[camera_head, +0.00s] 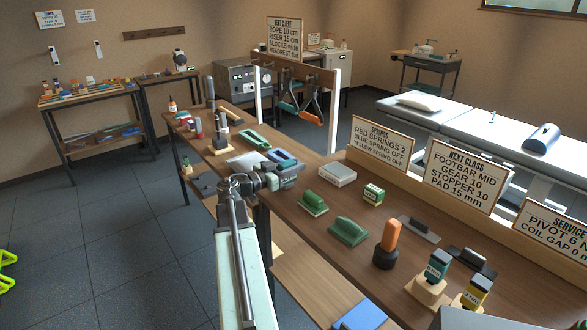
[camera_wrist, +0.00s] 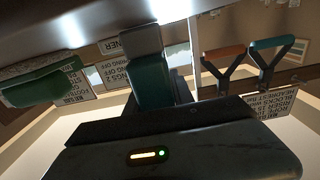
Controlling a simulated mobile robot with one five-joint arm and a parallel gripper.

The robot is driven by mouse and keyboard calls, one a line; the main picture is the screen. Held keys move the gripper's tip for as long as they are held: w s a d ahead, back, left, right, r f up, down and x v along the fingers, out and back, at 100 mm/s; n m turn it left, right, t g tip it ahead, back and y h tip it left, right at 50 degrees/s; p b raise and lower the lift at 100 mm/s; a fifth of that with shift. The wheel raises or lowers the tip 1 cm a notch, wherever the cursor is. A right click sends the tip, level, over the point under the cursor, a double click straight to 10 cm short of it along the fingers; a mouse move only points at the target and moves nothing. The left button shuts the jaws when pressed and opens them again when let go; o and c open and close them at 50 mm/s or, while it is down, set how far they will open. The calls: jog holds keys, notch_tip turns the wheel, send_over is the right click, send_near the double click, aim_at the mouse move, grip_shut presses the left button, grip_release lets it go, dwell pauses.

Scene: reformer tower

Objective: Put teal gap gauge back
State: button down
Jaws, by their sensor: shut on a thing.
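My gripper (camera_head: 286,175) is over the left part of the long wooden table in the head view. In the wrist view it is shut on a teal block with a grey end, which I take as the teal gap gauge (camera_wrist: 152,82). The held piece is hard to make out in the head view, where my gripper and its dark shadowed parts cover most of it. A teal-fronted block (camera_head: 438,266) and a yellow-fronted block (camera_head: 474,292) stand upright in small wooden holders at the table's near right. I cannot read their labels.
Green blocks (camera_head: 348,232), a black-and-orange tool (camera_head: 388,243) and a small green box (camera_head: 373,194) stand on the table (camera_head: 310,235). Signs (camera_head: 464,176) line its back edge. Hanging handles (camera_head: 312,107) are on a rack behind.

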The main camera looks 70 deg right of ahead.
jog(key=c, duration=1.1)
grip_release()
jog(key=shift+f, duration=0.1)
jog(key=shift+r+p, duration=0.35)
jog(key=shift+p, duration=0.05)
jog(key=v, duration=1.2)
jog(key=shift+a+f, duration=0.1)
jog(key=shift+f, duration=0.15)
